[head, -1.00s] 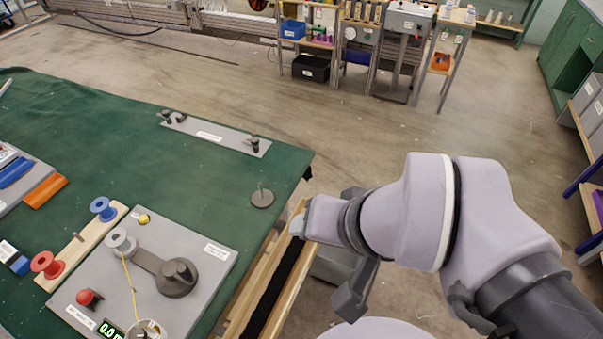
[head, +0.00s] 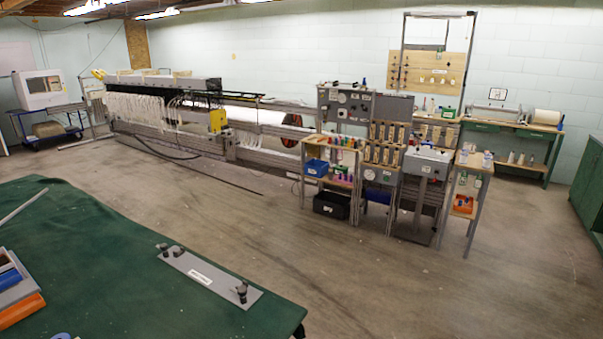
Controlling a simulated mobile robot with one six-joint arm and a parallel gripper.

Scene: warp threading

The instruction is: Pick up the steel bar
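A thin light grey bar (head: 22,206) lies at the far left of the green-covered table, cut off by the left picture edge; it may be the steel bar. A flat grey plate (head: 208,278) with a white label and dark clamp knobs at both ends lies near the table's right side. The label is too small to read, so I cannot tell whether this is the bar meant. My gripper and arm are out of view.
The green cloth (head: 105,265) is mostly bare between bar and plate. A grey tray with blue and orange items (head: 16,300) sits at the lower left. Open floor (head: 400,290) lies right of the table. Shelving racks (head: 390,185) and a long loom (head: 190,115) stand behind.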

